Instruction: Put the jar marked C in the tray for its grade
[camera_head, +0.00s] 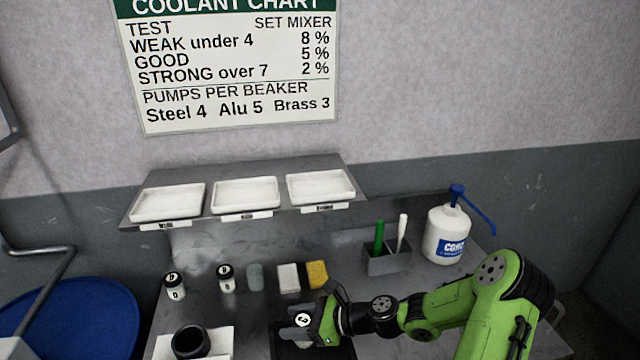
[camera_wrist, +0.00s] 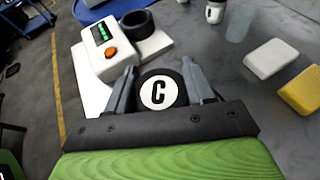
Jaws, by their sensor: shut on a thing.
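The jar marked C (camera_head: 302,320) has a dark lid with a white disc and a black letter C. In the wrist view the jar (camera_wrist: 158,90) sits between both fingers, lid facing the camera. My gripper (camera_head: 305,328) is shut on it, low over the front of the bench; the wrist view shows my gripper (camera_wrist: 160,82) too. I cannot tell whether the jar's base touches anything. Three white trays, left (camera_head: 167,203), middle (camera_head: 246,195) and right (camera_head: 320,188), stand on the shelf at the back, above the gripper. They look empty; their labels are too small to read.
Two other jars (camera_head: 175,286) (camera_head: 225,279), a grey-green cylinder (camera_head: 255,277), a white block (camera_head: 288,277) and a yellow sponge (camera_head: 317,274) line the bench. A white tester (camera_wrist: 112,50) with a dark ring (camera_wrist: 138,22) is nearby. A pen holder (camera_head: 387,262) and pump bottle (camera_head: 446,235) stand right.

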